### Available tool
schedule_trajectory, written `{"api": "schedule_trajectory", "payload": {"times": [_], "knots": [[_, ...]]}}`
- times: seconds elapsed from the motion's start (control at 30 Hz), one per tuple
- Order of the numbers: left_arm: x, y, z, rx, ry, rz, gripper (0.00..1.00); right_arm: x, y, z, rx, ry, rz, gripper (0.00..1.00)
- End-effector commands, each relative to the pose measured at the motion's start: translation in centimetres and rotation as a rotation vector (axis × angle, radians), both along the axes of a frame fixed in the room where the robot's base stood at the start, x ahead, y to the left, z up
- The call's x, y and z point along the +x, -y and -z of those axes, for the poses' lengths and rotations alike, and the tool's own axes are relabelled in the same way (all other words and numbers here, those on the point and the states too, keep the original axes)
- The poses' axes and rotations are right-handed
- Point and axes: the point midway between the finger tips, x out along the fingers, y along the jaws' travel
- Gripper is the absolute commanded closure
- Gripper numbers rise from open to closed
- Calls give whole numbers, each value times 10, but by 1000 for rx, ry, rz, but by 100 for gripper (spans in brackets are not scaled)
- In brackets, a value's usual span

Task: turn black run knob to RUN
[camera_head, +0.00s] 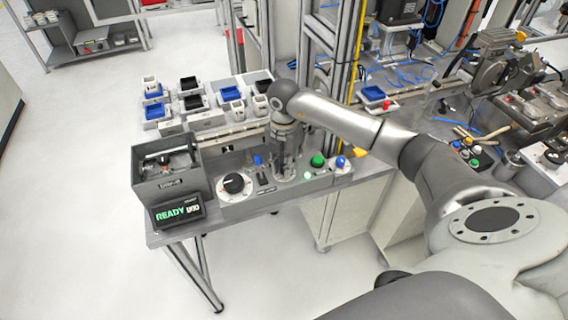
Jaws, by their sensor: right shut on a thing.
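My right gripper (284,172) points down onto the grey control panel (232,209) at the front of the bench. It is shut on a small control standing on a round silver plate, which appears to be the black run knob; the fingers hide most of it, so its setting cannot be read. A display (179,212) at the panel's left shows READY in green. My left gripper is not in view.
A green button (317,161) and a blue button (340,161) stand just right of the gripper, with a blue piece (258,160) to its left. A grey box (172,184) stands at the left. Blue and black trays (158,111) fill the bench behind.

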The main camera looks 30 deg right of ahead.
Motion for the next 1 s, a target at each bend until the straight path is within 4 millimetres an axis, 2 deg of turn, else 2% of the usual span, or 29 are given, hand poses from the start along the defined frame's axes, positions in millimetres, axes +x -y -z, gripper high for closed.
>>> {"api": "schedule_trajectory", "payload": {"times": [0.5,1.0], "knots": [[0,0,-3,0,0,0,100,1,1,-1,0,3,415,100],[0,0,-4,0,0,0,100,2,1,-1,0,4,545,100]]}}
